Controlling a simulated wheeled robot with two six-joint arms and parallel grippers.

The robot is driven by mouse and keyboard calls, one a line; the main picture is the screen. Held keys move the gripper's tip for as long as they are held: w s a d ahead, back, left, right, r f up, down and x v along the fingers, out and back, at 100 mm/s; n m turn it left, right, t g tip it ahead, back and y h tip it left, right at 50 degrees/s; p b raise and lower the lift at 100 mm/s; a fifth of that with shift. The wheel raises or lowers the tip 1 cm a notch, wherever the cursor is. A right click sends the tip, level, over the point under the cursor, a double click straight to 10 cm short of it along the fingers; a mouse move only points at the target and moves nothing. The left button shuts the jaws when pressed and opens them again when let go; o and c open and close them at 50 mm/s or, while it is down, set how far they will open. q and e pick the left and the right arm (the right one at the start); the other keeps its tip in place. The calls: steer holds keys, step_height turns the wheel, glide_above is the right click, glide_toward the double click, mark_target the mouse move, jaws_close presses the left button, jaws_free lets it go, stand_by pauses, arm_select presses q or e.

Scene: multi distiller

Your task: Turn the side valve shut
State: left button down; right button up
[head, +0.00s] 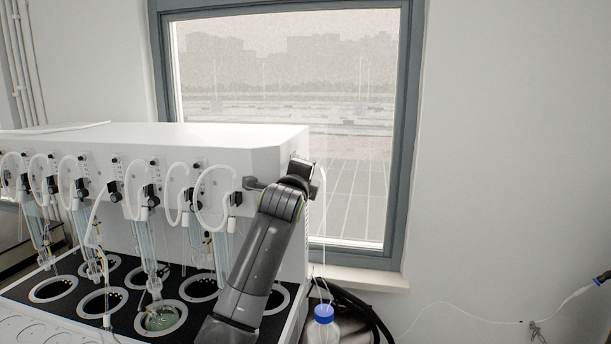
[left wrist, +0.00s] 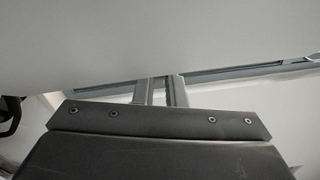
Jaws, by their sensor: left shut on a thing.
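The white multi distiller (head: 235,137) stands at the left of the head view, with a row of glass tubes and hoses along its front. My left arm rises from the bottom, and my left gripper (head: 303,165) is at the distiller's upper right side edge. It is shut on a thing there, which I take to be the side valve. The valve itself is hidden behind my wrist and gripper, so its angle cannot be told. In the left wrist view the grey gripper fingers (left wrist: 160,91) show beyond the dark gripper body, close to a pale surface. My right gripper is not in view.
A bottle with a blue cap (head: 324,313) stands right of the distiller, beside a black hose (head: 362,306). Thin tubing hangs behind my gripper. A window (head: 405,150) is behind. Round black-and-white wells (head: 54,289) lie below the tubes.

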arm_select(q)
steer(key=c, duration=1.5)
jaws_free()
steer(key=shift+s+a+b, duration=0.55)
steer(key=shift+s+b, duration=0.7)
steer(key=shift+s, duration=1.6)
steer(key=shift+s+a+b, duration=0.6)
steer(key=shift+s+b, duration=0.65)
steer(key=shift+s, duration=1.6)
steer(key=shift+s+a+b, duration=0.55)
steer(key=shift+s+b, duration=0.7)
steer(key=shift+s, duration=1.6)
